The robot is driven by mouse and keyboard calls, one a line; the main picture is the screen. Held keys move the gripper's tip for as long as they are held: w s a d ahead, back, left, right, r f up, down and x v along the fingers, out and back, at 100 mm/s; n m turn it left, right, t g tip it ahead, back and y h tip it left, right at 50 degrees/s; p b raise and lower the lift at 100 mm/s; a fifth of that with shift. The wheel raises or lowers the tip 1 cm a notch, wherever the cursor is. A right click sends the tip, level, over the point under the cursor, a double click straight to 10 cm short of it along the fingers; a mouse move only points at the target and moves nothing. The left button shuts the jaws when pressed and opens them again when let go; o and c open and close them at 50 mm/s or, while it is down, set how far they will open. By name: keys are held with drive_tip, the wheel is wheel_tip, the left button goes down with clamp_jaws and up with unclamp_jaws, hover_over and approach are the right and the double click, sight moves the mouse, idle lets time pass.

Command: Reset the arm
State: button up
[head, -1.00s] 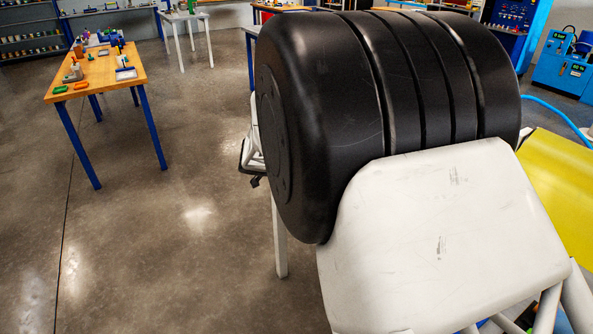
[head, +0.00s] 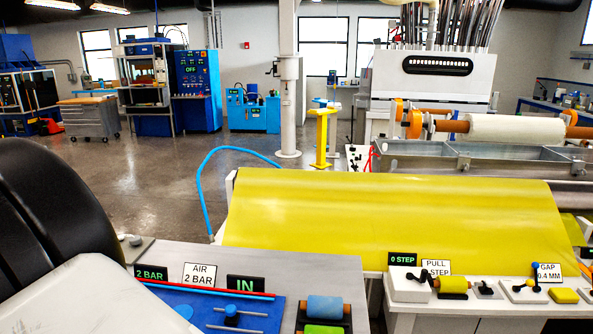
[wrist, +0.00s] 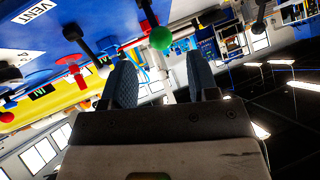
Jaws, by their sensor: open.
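My gripper (wrist: 162,78) shows in the wrist view with its two dark blue-grey ribbed fingers spread apart. Nothing is between them. Beyond the fingertips is a blue panel (wrist: 95,14) with a VENT label (wrist: 34,12), and a green ball knob (wrist: 160,38) appears just above and between the fingers. I cannot tell how far the knob is from the fingers. The wrist view is strongly tilted. My gripper is not visible in the head view.
In the head view, a yellow sheet (head: 390,215) spans the middle. A blue control board (head: 222,312) and a white panel with small controls (head: 409,288) stand in front. A metal trough (head: 420,160) and white roll (head: 515,129) are at right. Open floor (head: 150,165) lies back left.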

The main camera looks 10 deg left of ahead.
drive_tip(key=w+d+r+h, duration=0.2)
drive_tip(key=w+d+r, duration=0.2)
drive_tip(key=w+d, duration=0.65)
drive_tip(key=w+d+r+h, duration=0.3)
drive_tip(key=w+d+r, duration=0.35)
drive_tip(key=d, duration=0.75)
drive_tip(key=w+d+r+m+g+h, duration=0.1)
drive_tip(key=w+d+r+h, duration=0.15)
drive_tip(key=d, duration=1.15)
drive_tip(key=w+d+r+g+h, duration=0.15)
drive_tip(key=w+d, duration=0.25)
drive_tip(key=d, duration=1)
drive_tip(key=s+d+r+g, duration=0.2)
drive_tip(key=s+d, duration=0.2)
drive_tip(key=d, duration=0.9)
drive_tip(key=s+d+r+g, duration=0.2)
drive_tip(key=s+d, duration=0.1)
drive_tip(key=d, duration=1)
drive_tip(key=s+d+y, duration=0.3)
drive_tip(key=s+d, duration=0.4)
drive_tip(key=s, duration=0.3)
drive_tip(key=s+d+y, duration=0.2)
drive_tip(key=s+d, duration=0.5)
drive_tip(key=s, duration=0.2)
drive_tip(key=shift+s+f+n+g+y, duration=0.35)
drive_tip(key=shift+s+f+n+y, duration=0.05)
drive_tip(key=shift+f, duration=0.05)
